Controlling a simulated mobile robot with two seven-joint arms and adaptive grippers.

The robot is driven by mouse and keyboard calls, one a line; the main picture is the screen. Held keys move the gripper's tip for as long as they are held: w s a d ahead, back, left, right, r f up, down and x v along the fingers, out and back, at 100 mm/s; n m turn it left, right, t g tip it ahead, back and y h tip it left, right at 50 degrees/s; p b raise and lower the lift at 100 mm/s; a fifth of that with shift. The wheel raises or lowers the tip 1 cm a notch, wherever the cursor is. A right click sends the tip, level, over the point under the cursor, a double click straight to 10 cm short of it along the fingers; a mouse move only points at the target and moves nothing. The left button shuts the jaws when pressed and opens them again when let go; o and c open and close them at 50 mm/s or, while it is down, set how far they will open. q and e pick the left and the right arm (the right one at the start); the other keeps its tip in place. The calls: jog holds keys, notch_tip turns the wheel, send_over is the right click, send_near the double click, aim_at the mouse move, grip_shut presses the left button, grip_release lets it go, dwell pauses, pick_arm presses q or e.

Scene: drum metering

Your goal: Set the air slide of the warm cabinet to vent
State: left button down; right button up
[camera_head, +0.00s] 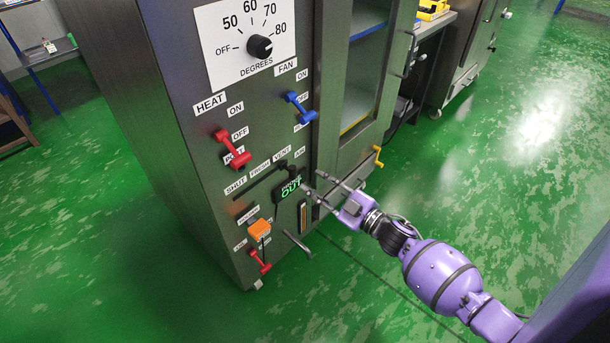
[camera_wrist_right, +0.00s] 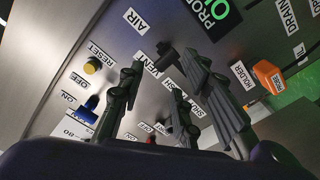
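The warm cabinet (camera_head: 185,110) stands at the centre of the head view. Its air slide (camera_head: 283,163) is a black knob in a slanted slot under the labels SHUT, FRESH and VENT. The knob sits at the upper right end of the slot, by VENT. The knob also shows by the VENT label in the right wrist view (camera_wrist_right: 168,53). My right gripper (camera_head: 313,181) is open and empty, in front of the panel to the right of the knob. Its spread fingers (camera_wrist_right: 165,75) appear apart from the knob. My left gripper is not in view.
Near the slide are a red heat switch (camera_head: 232,150), a blue fan switch (camera_head: 300,107), a green-lit display (camera_head: 291,187) and an orange block (camera_head: 259,230). A metal handle (camera_head: 297,243) juts out below. A yellow handle (camera_head: 378,157) is to the right. The green floor (camera_head: 480,200) is open.

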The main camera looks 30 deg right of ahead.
jog(key=v, duration=0.4)
jog(key=shift+s, duration=0.1)
dwell(0.4)
